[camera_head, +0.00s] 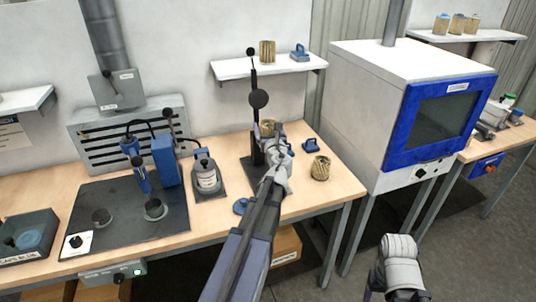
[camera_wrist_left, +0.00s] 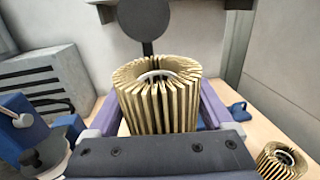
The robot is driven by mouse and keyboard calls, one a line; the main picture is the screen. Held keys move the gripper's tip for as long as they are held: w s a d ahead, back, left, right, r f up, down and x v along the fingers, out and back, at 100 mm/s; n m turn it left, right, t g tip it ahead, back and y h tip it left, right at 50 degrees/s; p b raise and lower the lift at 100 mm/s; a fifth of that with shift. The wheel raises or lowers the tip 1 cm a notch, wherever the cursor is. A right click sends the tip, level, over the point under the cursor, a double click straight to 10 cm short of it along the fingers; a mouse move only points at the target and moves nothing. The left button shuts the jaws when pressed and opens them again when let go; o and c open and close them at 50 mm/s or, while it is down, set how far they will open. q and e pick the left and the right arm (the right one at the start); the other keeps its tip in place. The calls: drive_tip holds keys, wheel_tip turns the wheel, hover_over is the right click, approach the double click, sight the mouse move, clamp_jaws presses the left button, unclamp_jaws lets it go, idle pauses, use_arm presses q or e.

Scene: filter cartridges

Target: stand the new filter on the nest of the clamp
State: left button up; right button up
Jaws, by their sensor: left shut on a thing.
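A tan pleated filter (camera_head: 268,128) is held upright between the fingers of my left gripper (camera_head: 273,133). In the left wrist view the same filter (camera_wrist_left: 158,95) fills the middle, with its round opening on top and a purple finger on each side. The clamp (camera_head: 257,145) is a dark upright stand with a black round knob. It stands right behind the held filter, and its black disc (camera_wrist_left: 143,17) shows behind the filter in the wrist view. The nest is hidden by my gripper and the filter, so I cannot tell whether the filter touches it. My right gripper's jaws are not visible.
A second pleated filter (camera_head: 320,168) stands on the bench (camera_head: 297,197) to the right. Blue pieces (camera_head: 311,145) lie nearby. A shelf (camera_head: 245,69) hangs behind the clamp. A blue-fronted cabinet (camera_head: 434,120) stands right; a dark fixture plate (camera_head: 122,222) lies left.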

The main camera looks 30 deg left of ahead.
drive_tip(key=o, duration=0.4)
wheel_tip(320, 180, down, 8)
drive_tip(key=b, duration=0.7)
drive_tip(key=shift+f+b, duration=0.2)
drive_tip(key=shift+b, duration=0.2)
use_arm(q)
wheel_tip(320, 180, down, 9)
drive_tip(key=shift+w+a, duration=0.2)
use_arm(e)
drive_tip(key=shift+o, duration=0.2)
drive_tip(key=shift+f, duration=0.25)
use_arm(q)
drive_tip(key=shift+b, duration=0.3)
wheel_tip(320, 180, down, 6)
drive_tip(key=b, duration=0.5)
drive_tip(key=shift+r+b, duration=0.15)
drive_tip(key=shift+b, duration=0.2)
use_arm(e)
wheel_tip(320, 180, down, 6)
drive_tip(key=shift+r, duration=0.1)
use_arm(q)
drive_tip(key=shift+f+b, duration=0.55)
drive_tip(key=shift+b, duration=0.05)
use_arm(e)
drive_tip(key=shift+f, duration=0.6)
use_arm(q)
drive_tip(key=o, duration=1.2)
drive_tip(key=shift+o, duration=0.2)
